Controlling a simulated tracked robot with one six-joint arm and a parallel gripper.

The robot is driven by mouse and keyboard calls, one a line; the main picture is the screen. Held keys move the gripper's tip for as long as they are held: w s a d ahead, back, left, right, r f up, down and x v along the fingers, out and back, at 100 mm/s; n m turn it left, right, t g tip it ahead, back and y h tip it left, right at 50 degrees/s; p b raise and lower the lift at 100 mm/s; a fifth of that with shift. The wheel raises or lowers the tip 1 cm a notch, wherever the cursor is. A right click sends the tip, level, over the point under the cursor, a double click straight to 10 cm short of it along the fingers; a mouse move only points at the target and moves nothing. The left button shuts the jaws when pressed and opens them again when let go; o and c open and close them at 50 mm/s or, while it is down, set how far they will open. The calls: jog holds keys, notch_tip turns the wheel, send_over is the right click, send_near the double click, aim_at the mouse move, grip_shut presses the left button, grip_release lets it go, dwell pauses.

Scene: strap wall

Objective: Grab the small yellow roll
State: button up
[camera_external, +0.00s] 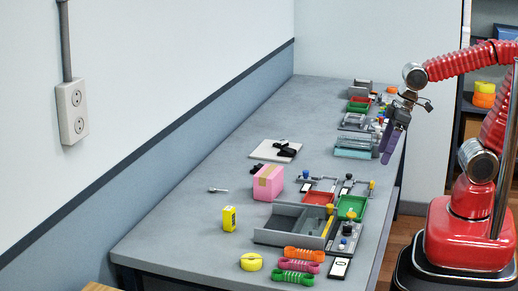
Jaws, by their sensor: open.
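The small yellow roll (251,262) sits at the near end of the grey bench (180,245), close to its front edge. My gripper (391,143) hangs over the far right side of the bench, pointing down, with purple fingers. It is open, and I see nothing held in it. It is far behind and to the right of the roll, well apart from it. Nothing covers the roll.
Bundled orange, pink and green straps (297,266) lie right of the roll. A yellow box (229,218), grey tray (281,229) and pink box (268,183) stand behind it. Small trays and tools line the right edge. The bench's left side is mostly clear.

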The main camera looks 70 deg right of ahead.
jog(key=w+a+f+n, duration=0.1)
jog(key=w+a+f, duration=0.35)
jog(key=a, duration=0.75)
jog(key=w+a+f+n+g, duration=0.1)
jog(key=w+a+n, duration=0.1)
jog(key=w+a, duration=0.85)
jog(key=w+a+f+n, duration=0.15)
jog(key=w+a, duration=0.25)
jog(key=a, duration=1)
jog(key=w+a+r+m+t+y, duration=0.1)
jog(key=w+a+r, duration=0.2)
jog(key=w+a, duration=0.1)
jog(key=shift+w+a+r, duration=0.4)
jog(key=shift+a, duration=0.25)
jog(key=shift+f, duration=0.1)
send_near(251, 262)
jog(key=f, duration=0.1)
jog(key=w+d+f, duration=0.1)
jog(key=f, duration=0.1)
jog(key=shift+w+d+f, duration=0.1)
jog(key=shift+w+d, duration=0.15)
jog(key=shift+d, duration=0.1)
